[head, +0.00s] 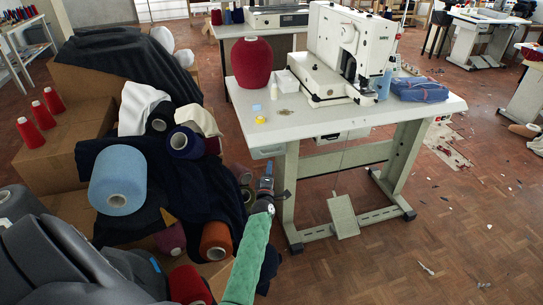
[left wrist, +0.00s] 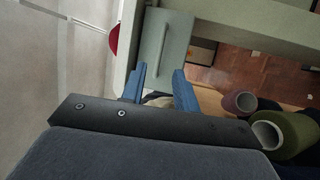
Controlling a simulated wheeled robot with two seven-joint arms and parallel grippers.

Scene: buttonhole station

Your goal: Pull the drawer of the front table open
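The front table (head: 340,118) is white-topped with grey-green legs. Its drawer (head: 268,152) is a small pale blue-grey box under the near left corner and looks shut. In the left wrist view the drawer front (left wrist: 178,30) has a long raised handle (left wrist: 164,46). My left gripper (head: 266,182) is just below and in front of the drawer. In the left wrist view its two blue fingers (left wrist: 160,84) stand apart, pointing at the drawer front, with nothing between them. They look short of the handle, though the exact gap is unclear. My right gripper does not show.
Boxes with dark cloth and thread cones, including a light blue cone (head: 118,180) and an orange cone (head: 216,240), crowd the left of the table. A white machine (head: 335,60) and red cone (head: 251,62) stand on top. Floor (head: 450,230) to the right is mostly free.

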